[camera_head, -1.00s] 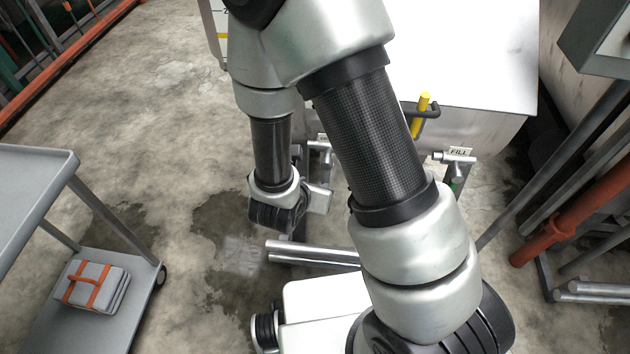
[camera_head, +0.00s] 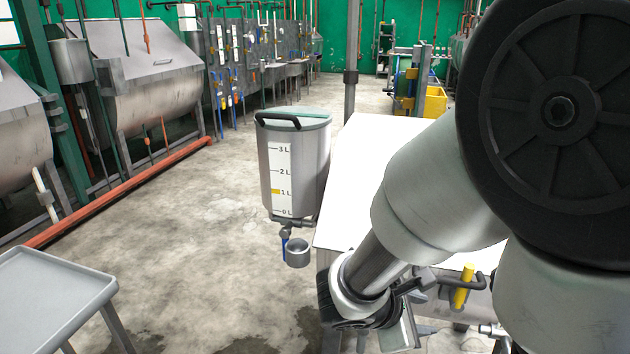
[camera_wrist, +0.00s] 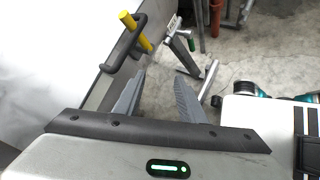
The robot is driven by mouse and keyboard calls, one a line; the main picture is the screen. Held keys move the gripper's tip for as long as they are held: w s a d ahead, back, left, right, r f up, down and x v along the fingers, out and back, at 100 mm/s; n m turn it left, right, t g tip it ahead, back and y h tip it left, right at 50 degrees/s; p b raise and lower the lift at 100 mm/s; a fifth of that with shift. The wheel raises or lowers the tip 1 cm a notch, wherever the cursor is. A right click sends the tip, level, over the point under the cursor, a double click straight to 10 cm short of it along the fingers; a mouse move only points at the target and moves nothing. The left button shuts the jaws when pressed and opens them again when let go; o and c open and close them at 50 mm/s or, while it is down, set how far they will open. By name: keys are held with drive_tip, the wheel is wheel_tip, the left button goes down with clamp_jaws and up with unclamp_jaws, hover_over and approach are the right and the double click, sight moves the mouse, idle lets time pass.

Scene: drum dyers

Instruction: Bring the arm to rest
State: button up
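My gripper (camera_wrist: 158,88) shows in the wrist view with its two ridged grey fingers apart and nothing between them. It points down past the side of the white-topped table (camera_head: 375,150), near a black bracket with a yellow grip (camera_wrist: 130,22). A valve pipe with a small label (camera_wrist: 184,42) lies beyond the fingers. In the head view my arm is folded at the right, its big black joint close to the camera. The wrist hangs beside the table's front edge, and the fingers are not clear there. The yellow grip (camera_head: 463,286) also shows there, right of the wrist.
A metal tank marked in litres (camera_head: 308,165) stands at the table's left edge, with a blue-handled tap and small cup (camera_head: 298,252) below. A grey cart (camera_head: 52,288) is at lower left. Drum machines (camera_head: 150,85) line the left behind an orange pipe. The floor between is open.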

drive_tip(key=s+d+r+m+g+y, duration=0.2)
drive_tip(key=s+r+m+y, duration=0.1)
drive_tip(key=s+r+m, duration=0.6)
drive_tip(key=s+a+r+m+t+y, duration=0.2)
drive_tip(key=a+r+m+y, duration=0.35)
drive_tip(key=a+m, duration=0.25)
wheel_tip(320, 180, up, 20)
drive_tip(key=p, duration=2)
drive_tip(key=shift+s, duration=0.15)
